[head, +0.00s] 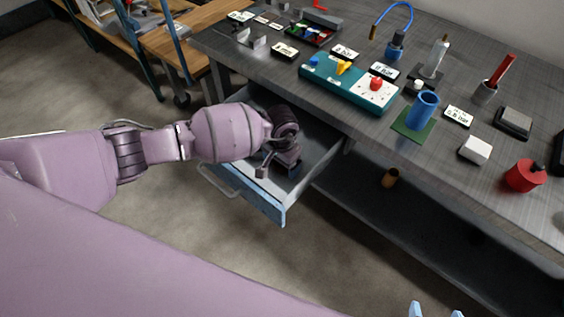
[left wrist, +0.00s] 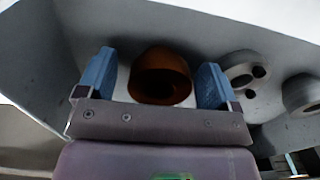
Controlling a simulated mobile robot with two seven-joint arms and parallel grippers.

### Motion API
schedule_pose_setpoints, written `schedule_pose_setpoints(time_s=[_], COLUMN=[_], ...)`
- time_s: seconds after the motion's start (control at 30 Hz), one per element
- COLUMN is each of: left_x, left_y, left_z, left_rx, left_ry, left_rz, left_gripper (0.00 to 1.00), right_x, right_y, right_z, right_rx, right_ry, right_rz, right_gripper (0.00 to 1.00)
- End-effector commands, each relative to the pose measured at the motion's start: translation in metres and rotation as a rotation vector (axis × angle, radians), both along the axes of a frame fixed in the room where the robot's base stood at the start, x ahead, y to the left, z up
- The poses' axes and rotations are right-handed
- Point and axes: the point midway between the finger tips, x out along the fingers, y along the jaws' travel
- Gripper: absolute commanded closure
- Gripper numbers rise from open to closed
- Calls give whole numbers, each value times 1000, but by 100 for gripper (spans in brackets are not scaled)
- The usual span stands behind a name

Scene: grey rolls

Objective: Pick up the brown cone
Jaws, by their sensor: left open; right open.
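The brown cone (left wrist: 162,62) shows in the left wrist view as a round, hollow brown thing on the drawer floor. My left gripper (left wrist: 155,78) is open, with one blue finger on each side of the cone; I cannot tell whether they touch it. In the head view my left gripper (head: 278,170) reaches down into the open drawer (head: 325,150) and hides the cone. My right gripper (head: 436,311) shows only its blue fingertips at the bottom edge, apart and empty.
Grey rolls (left wrist: 245,76) lie right of the cone in the drawer, close to my finger. The drawer walls stand around the gripper. A brown cylinder-like thing (head: 389,178) is on the shelf below the table (head: 385,130). The tabletop is crowded.

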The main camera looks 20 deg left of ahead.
Motion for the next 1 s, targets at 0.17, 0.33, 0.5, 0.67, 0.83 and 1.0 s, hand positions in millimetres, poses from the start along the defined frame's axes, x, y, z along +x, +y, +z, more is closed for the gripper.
schedule_pose_setpoints(time_s=[0.17, 0.33, 0.5, 0.67, 0.83, 1.0], left_x=[0, 0, 0, 1, 1, 2], left_y=[0, 0, 0, 0, 0, 0], left_z=[1, 1, 1, 1, 3, 18], left_rx=[-1, -1, -1, -1, -1, -1], left_ry=[-2, -2, -2, -3, -3, -7], left_rz=[0, 0, 0, 0, 0, 0], left_gripper=[14, 37, 63, 76, 76, 76], right_x=[2, 1, 1, 1, 1, 1], right_y=[-1, -2, -4, -4, -3, -2], right_z=[2, 2, 2, 2, 2, 6], right_rx=[-3, -9, -13, -13, -9, -5], right_ry=[-5, -3, -2, -2, -2, -8], right_rz=[3, 8, 11, 11, 7, 3], right_gripper=[19, 19, 19, 19, 19, 19])
